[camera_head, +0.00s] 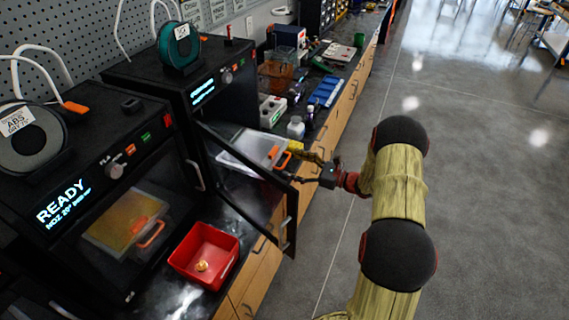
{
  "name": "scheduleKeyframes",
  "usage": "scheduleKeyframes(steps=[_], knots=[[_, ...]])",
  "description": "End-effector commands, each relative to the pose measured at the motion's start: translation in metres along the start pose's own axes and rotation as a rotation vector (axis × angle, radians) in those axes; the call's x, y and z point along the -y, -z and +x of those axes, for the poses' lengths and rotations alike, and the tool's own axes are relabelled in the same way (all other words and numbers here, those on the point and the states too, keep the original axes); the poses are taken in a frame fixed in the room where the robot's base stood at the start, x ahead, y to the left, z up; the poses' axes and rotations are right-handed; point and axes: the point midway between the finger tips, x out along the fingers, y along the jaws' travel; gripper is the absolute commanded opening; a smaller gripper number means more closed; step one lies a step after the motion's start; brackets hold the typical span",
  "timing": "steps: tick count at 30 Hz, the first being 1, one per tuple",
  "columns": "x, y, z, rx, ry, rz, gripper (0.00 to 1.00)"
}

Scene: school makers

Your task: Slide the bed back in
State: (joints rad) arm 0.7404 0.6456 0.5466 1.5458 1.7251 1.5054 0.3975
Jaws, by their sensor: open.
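Two black 3D printers stand side by side on the counter. The door (284,222) of the farther printer (183,72) is swung open. Its bed (250,148), a pale flat plate, sticks out of the opening toward the counter's front. An orange handle (275,153) is at the bed's front edge. My gripper (299,167) is open just right of the handle, near the door's upper outer corner. Whether its fingers touch the handle or bed, I cannot tell.
The nearer printer (85,160) shows "READY" and has a bed with an orange handle behind its front. A red bin (205,252) with a small gold item stands before it. Bottles (296,128) and a blue tray (325,91) lie beyond the bed.

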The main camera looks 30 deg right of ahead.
Motion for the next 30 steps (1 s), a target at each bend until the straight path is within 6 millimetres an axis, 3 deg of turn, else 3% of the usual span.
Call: scheduleKeyframes(steps=[6,17,30], knots=[[-0.001,0.001,0.026,0.0,-0.001,0.001,0.79],[0.0,0.0,0.032,0.0,0.001,0.001,0.79],[0.0,0.0,0.032,0.0,0.001,0.001,0.55]])
